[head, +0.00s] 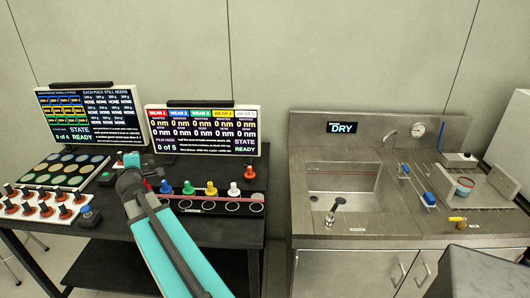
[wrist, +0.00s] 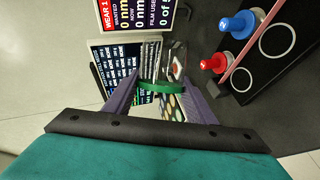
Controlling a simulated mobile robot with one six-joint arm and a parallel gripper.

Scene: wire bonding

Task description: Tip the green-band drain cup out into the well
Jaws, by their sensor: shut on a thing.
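My gripper (wrist: 162,92) is shut on the green-band drain cup (wrist: 160,86), whose green band shows between the two purple fingers in the wrist view. The part beyond the band looks clear; its contents cannot be made out. In the head view my gripper (head: 130,168) is above the dark table on the left, mostly hiding the cup. The well appears to be the recessed basin (head: 340,182) in the steel bench on the right, well apart from my gripper.
Colored knobbed pieces, among them a red one (wrist: 213,64) and a blue one (wrist: 237,24), stand in a rack beside my gripper. Two screens (head: 90,115) (head: 205,130) stand behind. A reddish-blue cup (head: 464,187) sits far right.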

